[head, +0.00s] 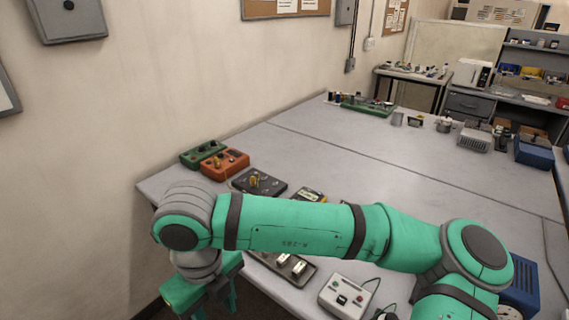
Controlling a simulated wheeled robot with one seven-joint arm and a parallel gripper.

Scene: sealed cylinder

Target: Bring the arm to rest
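My green arm (300,227) reaches across the lower part of the head view, from the right to the left, with its grey wrist (185,222) bent downward. My gripper (213,304) hangs below the wrist at the lower left, past the near left edge of the table. Its two fingers point down and stand apart, with dark floor showing between them. The lower picture edge cuts off part of the gripper. I see nothing held in it.
The grey table (330,150) carries a green box (203,152), an orange box (225,164), a dark panel (259,184) and a white control box (347,296) close by my arm. The wall (100,130) is at the left. The table's middle is clear.

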